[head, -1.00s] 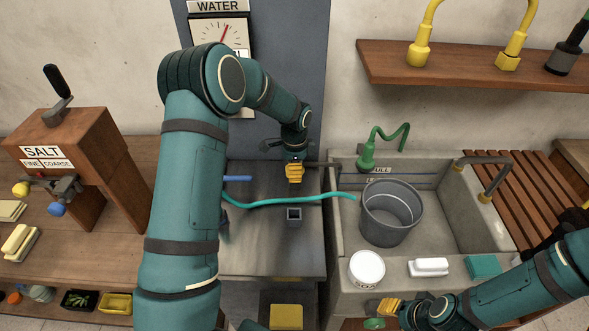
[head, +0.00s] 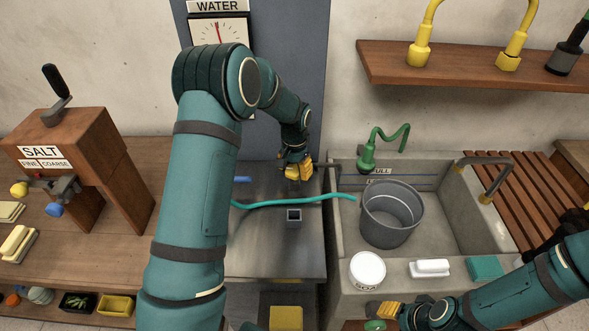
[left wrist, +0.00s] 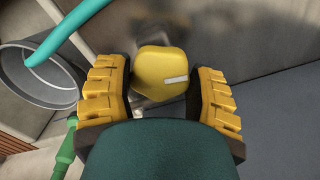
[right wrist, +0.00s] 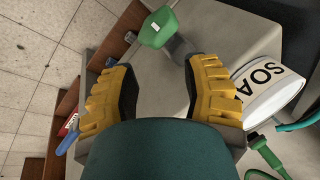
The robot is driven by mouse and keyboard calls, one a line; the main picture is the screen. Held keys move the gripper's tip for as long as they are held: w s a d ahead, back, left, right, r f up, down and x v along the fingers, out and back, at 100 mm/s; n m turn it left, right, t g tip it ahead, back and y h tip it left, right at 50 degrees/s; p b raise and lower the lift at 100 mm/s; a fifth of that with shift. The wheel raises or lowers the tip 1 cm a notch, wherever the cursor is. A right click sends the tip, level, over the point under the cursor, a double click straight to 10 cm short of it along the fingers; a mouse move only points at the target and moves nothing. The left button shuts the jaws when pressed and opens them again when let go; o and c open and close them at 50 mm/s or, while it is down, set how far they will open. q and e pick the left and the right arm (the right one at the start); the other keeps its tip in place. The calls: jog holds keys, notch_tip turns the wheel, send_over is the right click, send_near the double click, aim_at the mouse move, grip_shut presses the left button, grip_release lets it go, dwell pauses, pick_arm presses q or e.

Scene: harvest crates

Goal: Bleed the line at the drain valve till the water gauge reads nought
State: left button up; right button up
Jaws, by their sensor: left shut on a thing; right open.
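The water gauge (head: 219,30) is on the grey panel under a WATER sign; its needle points almost straight up, and its lower part is behind my left arm. My left gripper (head: 297,170) is shut on a yellow knob, which shows between its fingers in the left wrist view (left wrist: 163,70). My right gripper (head: 383,309) is open at the sink's front. A green knob (right wrist: 157,27) lies just beyond its fingers and also shows in the head view (head: 375,325). I cannot read which knob is the drain valve. A teal hose (head: 290,202) runs to the grey bucket (head: 388,228).
The bucket stands in the stone sink (head: 445,205). A white soap tub (head: 367,270), a white brush (head: 431,267) and a teal sponge (head: 484,267) are on its front ledge. A salt mill (head: 80,140) stands left. A shelf (head: 470,72) with yellow fittings is at upper right.

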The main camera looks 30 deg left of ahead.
aim_at(294, 169)
pick_arm(q)
jog(key=n, duration=0.4)
jog(key=shift+r+n, duration=0.1)
jog(key=shift+n, duration=0.2)
jog(key=n+p, duration=0.1)
jog(key=n, duration=0.3)
jog(key=shift+n, duration=0.3)
jog(key=o, duration=1.2)
jog(key=shift+o, duration=0.2)
notch_tip(294, 169, up, 12)
